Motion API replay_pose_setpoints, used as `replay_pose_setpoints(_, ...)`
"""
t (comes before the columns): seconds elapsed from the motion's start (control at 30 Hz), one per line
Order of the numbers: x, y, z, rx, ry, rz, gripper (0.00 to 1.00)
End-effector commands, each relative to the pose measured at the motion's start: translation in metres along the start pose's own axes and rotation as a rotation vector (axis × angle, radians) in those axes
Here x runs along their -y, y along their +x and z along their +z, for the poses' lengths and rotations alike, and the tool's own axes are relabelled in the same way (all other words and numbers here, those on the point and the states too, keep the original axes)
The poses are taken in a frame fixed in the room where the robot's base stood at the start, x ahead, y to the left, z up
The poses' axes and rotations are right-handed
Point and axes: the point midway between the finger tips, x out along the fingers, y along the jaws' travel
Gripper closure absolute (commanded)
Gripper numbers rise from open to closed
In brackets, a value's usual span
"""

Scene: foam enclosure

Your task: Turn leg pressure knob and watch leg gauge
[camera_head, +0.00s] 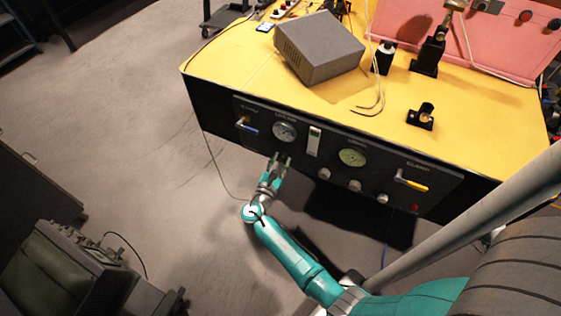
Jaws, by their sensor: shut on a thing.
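The black control panel (305,153) is on the front of the yellow-topped bench. The labels and needle readings are too small to make out. My gripper (281,159) is at the panel just below the white gauge, shut on what seems to be a knob, which its fingers hide. More silver knobs show to the right: one (324,174), another (355,186) and a third (382,198).
A blue-handled valve (247,126) is left of the white gauge. A yellow-handled valve (412,184) and a red button (415,207) are at the panel's right. A grey box (320,47) stands on the yellow bench top (245,72). Bare floor (120,140) lies to the left.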

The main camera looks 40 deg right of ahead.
Motion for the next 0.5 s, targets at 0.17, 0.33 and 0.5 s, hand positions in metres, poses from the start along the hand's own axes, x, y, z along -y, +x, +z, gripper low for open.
replay_pose_setpoints(0.17,0.0003,0.0001,-0.0001,0.001,0.013,-0.001,0.97)
replay_pose_setpoints(0.33,0.0005,0.0001,-0.0004,0.005,0.071,0.0,0.97)
replay_pose_setpoints(0.5,0.0006,0.0001,-0.0005,0.014,0.18,0.001,0.97)
